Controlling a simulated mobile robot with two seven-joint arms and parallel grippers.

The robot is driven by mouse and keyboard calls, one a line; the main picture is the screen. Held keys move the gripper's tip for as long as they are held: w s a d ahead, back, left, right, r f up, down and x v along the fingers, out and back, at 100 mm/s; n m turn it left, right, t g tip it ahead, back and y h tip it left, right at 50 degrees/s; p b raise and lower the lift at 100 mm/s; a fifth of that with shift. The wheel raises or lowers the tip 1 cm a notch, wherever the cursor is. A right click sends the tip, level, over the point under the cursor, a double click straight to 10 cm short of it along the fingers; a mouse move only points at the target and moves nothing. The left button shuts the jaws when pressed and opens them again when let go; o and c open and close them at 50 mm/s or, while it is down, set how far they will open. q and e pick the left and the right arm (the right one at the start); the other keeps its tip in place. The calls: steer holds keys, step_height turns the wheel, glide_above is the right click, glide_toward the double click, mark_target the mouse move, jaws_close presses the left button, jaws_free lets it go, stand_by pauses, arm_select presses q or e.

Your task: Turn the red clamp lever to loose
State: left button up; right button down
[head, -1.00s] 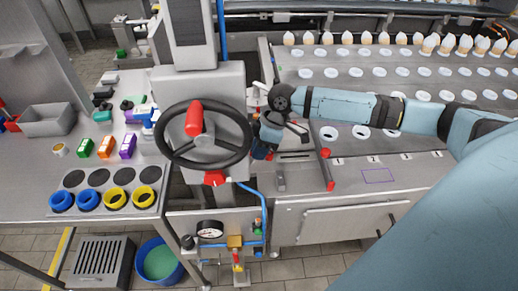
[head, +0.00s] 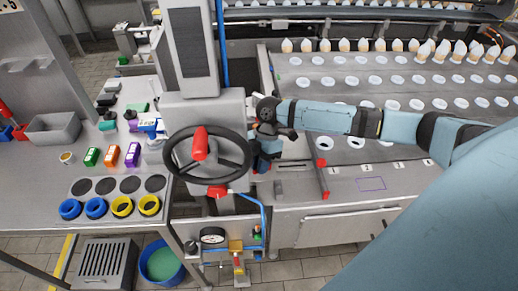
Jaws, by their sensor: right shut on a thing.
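My right gripper (head: 262,162) reaches in from the right, its fingers pointing down beside the right rim of the black handwheel (head: 178,172). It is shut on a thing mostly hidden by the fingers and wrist. A red part (head: 217,192) sits below the wheel. My left gripper is not in view.
A red-ended bar (head: 323,178) stands on the machine deck right of my gripper. Behind it are rows of cones (head: 441,51). On the left bench are coloured boxes, blue and yellow rings (head: 122,206) and a grey bin (head: 53,128). A gauge (head: 213,237) with hoses is below.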

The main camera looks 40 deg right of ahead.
steer(key=n, duration=0.2)
steer(key=s+n+g+h+p, duration=0.1)
steer(key=n, duration=0.1)
steer(key=shift+r+n, duration=0.15)
steer(key=shift+n, duration=0.15)
steer(key=shift+s+d+n+g+h+p, duration=0.15)
steer(key=shift+n+g+h+p, duration=0.15)
steer(key=shift+n, duration=0.45)
steer(key=shift+s+d+n+g+h+p, duration=0.1)
steer(key=shift+s+n+h+p, duration=0.2)
steer(key=shift+n, duration=0.5)
steer(key=shift+s+d+n+g+h+p, duration=0.1)
steer(key=shift+d+n+g+h+p, duration=0.1)
steer(key=shift+n+h, duration=0.4)
steer(key=shift+n, duration=0.25)
steer(key=c, duration=1.1)
jaws_free()
steer(key=shift+b+v, duration=0.95)
steer(key=shift+v, duration=5.85)
steer(key=shift+d, duration=0.1)
